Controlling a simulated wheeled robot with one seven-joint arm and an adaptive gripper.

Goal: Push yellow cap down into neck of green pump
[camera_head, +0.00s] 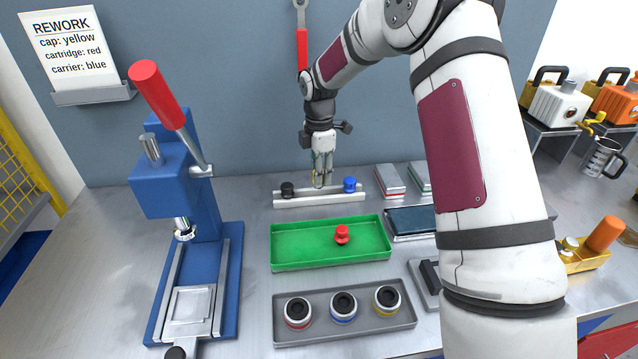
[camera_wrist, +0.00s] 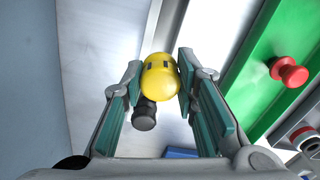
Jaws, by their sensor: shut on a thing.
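The yellow cap (camera_wrist: 160,77) sits between the fingertips of my gripper (camera_wrist: 161,80) in the wrist view, and the gripper is shut on it. In the head view my gripper (camera_head: 322,178) points down at the white cap rack (camera_head: 320,200), between a black cap (camera_head: 288,189) and a blue cap (camera_head: 350,184). The yellow cap is hard to make out there. The black cap also shows below the yellow cap in the wrist view (camera_wrist: 145,115). I cannot make out a green pump in either view; pumps with white (camera_head: 560,104) and orange (camera_head: 612,104) bodies stand at the right.
A green tray (camera_head: 290,256) holds a red cap (camera_head: 342,234). A grey tray (camera_head: 300,336) holds several ringed parts. A blue press (camera_head: 160,185) with a red-handled lever stands at left. A metal mug (camera_head: 600,160) and an orange-handled tool (camera_head: 604,234) are at right.

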